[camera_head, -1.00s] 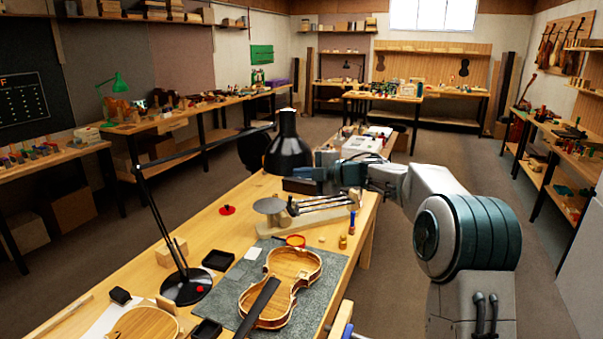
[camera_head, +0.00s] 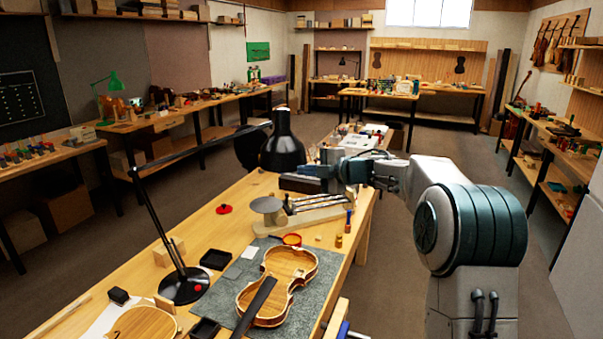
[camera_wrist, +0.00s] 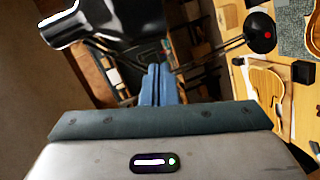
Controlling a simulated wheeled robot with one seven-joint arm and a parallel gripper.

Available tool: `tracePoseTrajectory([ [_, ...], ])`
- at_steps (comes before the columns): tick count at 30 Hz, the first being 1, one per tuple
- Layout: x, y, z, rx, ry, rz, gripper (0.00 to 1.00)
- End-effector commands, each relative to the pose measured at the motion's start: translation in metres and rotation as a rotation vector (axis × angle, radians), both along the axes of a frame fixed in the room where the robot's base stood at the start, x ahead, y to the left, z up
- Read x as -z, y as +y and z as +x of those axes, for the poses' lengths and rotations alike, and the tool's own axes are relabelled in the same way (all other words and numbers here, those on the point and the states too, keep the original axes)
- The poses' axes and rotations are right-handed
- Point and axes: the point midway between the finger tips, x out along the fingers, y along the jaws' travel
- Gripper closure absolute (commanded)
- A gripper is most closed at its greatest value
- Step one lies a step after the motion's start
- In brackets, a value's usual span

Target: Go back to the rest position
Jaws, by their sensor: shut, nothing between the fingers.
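My gripper (camera_head: 312,171) is in the air above the far part of the workbench (camera_head: 225,260), just right of the black lamp head. Its blue fingers are together and empty in the wrist view (camera_wrist: 158,84). My arm reaches in from the right, with its elbow raised over the floor right of the bench. In the head view, the gripper seems to be above a long wooden rack of tools, but the exact gap cannot be told.
The black desk lamp (camera_head: 283,150) stands close to the gripper. A violin body (camera_head: 289,266) lies on a grey mat (camera_head: 232,292). A round grey disc (camera_head: 265,205) and a tool rack (camera_head: 305,220) stand on the bench. The floor to the right is clear.

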Motion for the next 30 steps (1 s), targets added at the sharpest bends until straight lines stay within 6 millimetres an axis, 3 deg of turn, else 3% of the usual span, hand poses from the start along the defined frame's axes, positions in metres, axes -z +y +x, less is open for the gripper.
tracePoseTrajectory([
  [3,-0.003,-0.029,-0.013,0.008,-0.001,-0.002,1.00],
  [9,-0.013,-0.060,-0.032,0.005,-0.001,0.000,1.00],
  [17,-0.025,-0.074,-0.040,0.037,-0.006,0.014,1.00],
  [24,-0.066,-0.094,-0.045,0.392,-0.006,0.165,1.00],
  [30,-0.070,-0.138,-0.079,0.794,0.107,0.327,1.00],
])
